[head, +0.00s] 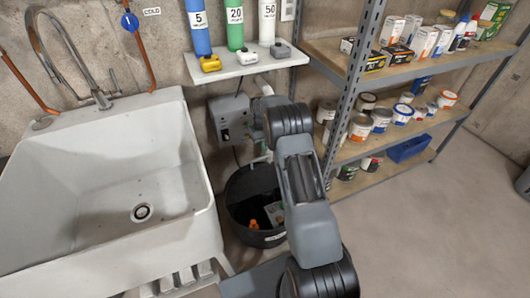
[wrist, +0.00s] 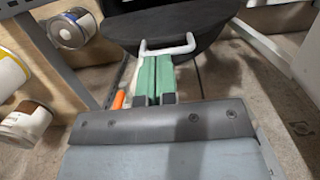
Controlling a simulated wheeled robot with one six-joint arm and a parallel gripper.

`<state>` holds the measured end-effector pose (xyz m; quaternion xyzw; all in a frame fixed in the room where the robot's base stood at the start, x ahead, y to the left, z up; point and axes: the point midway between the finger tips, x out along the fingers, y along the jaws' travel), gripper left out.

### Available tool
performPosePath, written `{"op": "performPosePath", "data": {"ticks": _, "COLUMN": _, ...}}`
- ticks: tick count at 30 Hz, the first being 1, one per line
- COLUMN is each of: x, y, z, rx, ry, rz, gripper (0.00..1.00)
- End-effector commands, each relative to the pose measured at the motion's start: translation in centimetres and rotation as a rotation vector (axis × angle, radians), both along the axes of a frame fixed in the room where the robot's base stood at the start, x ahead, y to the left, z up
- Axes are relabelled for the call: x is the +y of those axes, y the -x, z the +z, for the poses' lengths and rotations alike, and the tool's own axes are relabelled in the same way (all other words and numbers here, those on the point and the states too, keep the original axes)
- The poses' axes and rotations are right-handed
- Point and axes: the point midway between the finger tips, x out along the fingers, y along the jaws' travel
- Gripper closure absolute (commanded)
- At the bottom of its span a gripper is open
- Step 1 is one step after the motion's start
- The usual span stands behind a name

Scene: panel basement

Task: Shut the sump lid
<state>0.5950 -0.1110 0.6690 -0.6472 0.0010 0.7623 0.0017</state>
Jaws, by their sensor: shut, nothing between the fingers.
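The sump is a round black tub (head: 236,222) on the floor between the sink and the shelving in the head view. Its mouth is uncovered, and an orange item (head: 254,224) shows inside. In the wrist view, the dark round lid (wrist: 190,22) with a white bar handle (wrist: 168,48) is at the top. My gripper (wrist: 155,62), with green fingers, is shut and empty. Its tips are at the handle, overlapping it in the picture; I cannot tell whether they touch. In the head view my arm hides part of the sump, and the fingers are not clearly visible.
A white sink (head: 110,190) stands left of the sump. Metal shelving (head: 345,110) with cans and boxes stands close on the right. A grey control box (head: 230,119) and a small shelf (head: 240,68) are on the wall above. Open floor (head: 430,240) lies at the right.

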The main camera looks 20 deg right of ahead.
Motion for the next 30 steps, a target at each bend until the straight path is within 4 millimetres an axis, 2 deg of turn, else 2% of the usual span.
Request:
{"op": "performPosePath", "data": {"ticks": 6, "x": 0.0, "y": 0.8, "z": -4.3, "rx": 0.005, "ry": -0.001, "rz": 0.0, "gripper": 1.0}}
{"op": "performPosePath", "data": {"ticks": 14, "x": 0.1, "y": 1.6, "z": -8.9, "rx": 0.004, "ry": -0.001, "rz": 0.0, "gripper": 1.0}}
{"op": "performPosePath", "data": {"ticks": 21, "x": 0.1, "y": 4.0, "z": -9.8, "rx": 0.001, "ry": -0.001, "rz": 0.0, "gripper": 1.0}}
{"op": "performPosePath", "data": {"ticks": 30, "x": 0.1, "y": 4.9, "z": -10.3, "rx": 0.0, "ry": 0.0, "rz": 0.0, "gripper": 1.0}}
